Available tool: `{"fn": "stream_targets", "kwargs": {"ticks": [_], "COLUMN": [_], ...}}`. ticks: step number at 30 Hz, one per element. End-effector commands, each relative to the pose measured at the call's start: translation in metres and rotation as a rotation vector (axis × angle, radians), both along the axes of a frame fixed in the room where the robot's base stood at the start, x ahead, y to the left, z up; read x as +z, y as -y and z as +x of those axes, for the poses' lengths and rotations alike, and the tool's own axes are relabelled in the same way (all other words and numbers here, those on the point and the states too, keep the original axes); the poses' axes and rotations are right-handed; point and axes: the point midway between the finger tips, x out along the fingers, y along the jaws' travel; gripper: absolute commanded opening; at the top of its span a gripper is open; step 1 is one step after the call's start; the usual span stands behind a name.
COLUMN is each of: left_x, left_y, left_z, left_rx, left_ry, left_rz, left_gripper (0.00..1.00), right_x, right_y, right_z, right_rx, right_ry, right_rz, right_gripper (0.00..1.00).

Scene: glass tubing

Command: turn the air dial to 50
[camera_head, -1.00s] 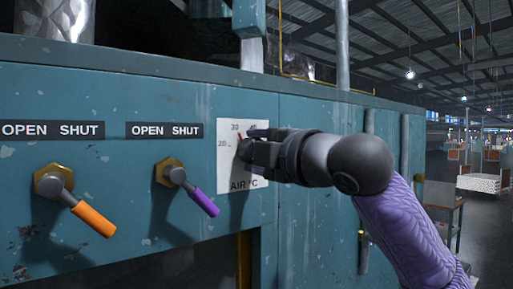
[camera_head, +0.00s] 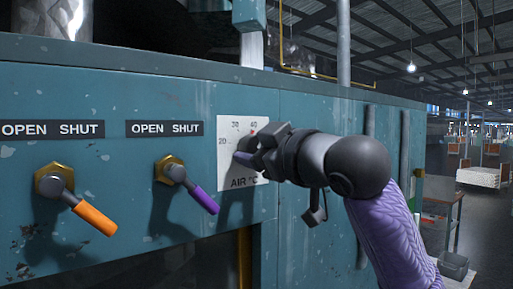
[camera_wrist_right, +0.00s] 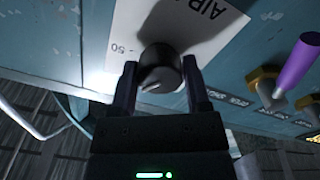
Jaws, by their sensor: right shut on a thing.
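The air dial plate (camera_head: 230,127) is a white card on the teal panel, with 20, 30, 40 and AIR °C showing in the head view. My right gripper (camera_head: 248,153) is at the plate and covers most of the knob there. In the right wrist view, the round dark knob (camera_wrist_right: 161,68) sits between the two fingers of my right gripper (camera_wrist_right: 161,80), which is shut on it. A pale pointer mark shows on the knob. The 50 mark (camera_wrist_right: 119,48) shows on the plate (camera_wrist_right: 180,22); the exact reading is unclear. My left gripper is out of view.
Left of the dial, a purple-handled lever (camera_head: 196,188) and an orange-handled lever (camera_head: 82,207) stick out below OPEN SHUT labels. A yellow pipe (camera_head: 310,72) runs above the panel.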

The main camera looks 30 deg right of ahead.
Motion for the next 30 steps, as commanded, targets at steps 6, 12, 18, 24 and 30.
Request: {"fn": "stream_targets", "kwargs": {"ticks": [6,12,18,24,30], "left_x": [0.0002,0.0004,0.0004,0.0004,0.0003], "left_y": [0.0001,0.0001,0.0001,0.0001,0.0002], "left_z": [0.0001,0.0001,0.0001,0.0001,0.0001], "left_rx": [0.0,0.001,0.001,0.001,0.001], "left_ry": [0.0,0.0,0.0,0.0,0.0], "left_rz": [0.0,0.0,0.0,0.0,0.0], "left_gripper": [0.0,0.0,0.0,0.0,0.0], "right_x": [-0.0036,-0.0039,-0.0041,-0.0043,-0.0045], "right_y": [-0.0014,-0.0019,-0.0023,-0.0024,-0.0023], "right_z": [0.0011,0.0011,0.0013,0.0015,0.0015], "right_rx": [0.002,0.002,0.001,0.0,-0.001], "right_ry": [-0.028,-0.044,-0.058,-0.069,-0.077], "right_rz": [0.202,0.388,0.556,0.686,0.772], "right_gripper": [0.02,0.02,0.02,0.02,0.02]}}
